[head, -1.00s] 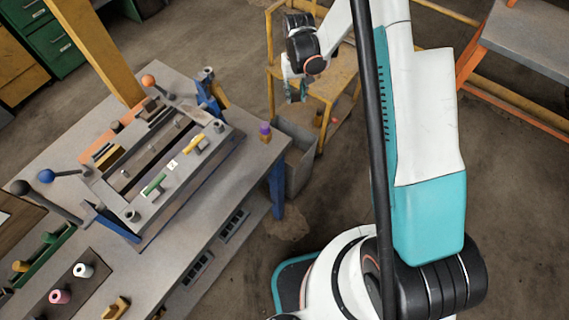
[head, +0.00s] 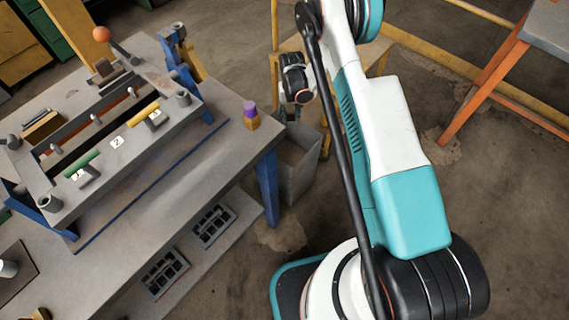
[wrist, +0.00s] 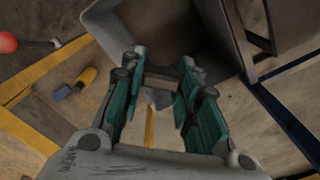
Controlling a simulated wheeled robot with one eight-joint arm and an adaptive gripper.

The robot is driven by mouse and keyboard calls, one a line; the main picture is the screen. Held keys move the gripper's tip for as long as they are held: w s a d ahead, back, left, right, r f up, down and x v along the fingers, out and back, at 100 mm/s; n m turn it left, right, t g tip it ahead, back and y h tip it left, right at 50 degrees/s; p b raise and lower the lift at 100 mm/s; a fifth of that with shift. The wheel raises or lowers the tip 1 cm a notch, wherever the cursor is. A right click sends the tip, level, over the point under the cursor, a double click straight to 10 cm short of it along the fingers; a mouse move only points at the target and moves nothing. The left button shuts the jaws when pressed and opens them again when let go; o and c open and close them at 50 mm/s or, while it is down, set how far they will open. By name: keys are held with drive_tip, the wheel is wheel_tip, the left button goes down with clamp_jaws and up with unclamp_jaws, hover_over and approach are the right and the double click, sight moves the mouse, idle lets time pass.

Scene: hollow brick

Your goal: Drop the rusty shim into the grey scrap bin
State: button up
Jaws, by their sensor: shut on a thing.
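The grey scrap bin (head: 300,170) stands on the floor beside the bench's right end in the head view. In the wrist view its open mouth (wrist: 160,30) lies just beyond my fingertips. My gripper (wrist: 163,62) is shut on the rusty shim (wrist: 162,77), which looks like a thin brownish strip between the two teal fingers. The shim is dim and partly hidden by them. In the head view my gripper (head: 290,112) is at the bin's far side, mostly hidden by my wrist. I cannot tell its exact height over the rim.
The bench (head: 225,155) carries a fixture (head: 120,140) with coloured handles and an orange block with a purple top (head: 251,117) near its right corner. A yellow stand (head: 376,62) is behind the bin. A red ball-ended rod (wrist: 8,43) shows at left in the wrist view.

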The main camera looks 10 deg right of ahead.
drive_tip(key=shift+w+f, duration=0.15)
drive_tip(key=shift+f, duration=0.5)
wheel_tip(320, 180, down, 6)
drive_tip(key=shift+r+b, duration=0.15)
drive_tip(key=shift+b, duration=1.05)
drive_tip(key=o, duration=1.1)
drive_tip(key=shift+o, duration=0.2)
drive_tip(key=shift+r, duration=0.1)
wheel_tip(320, 180, up, 12)
drive_tip(key=shift+f, duration=0.1)
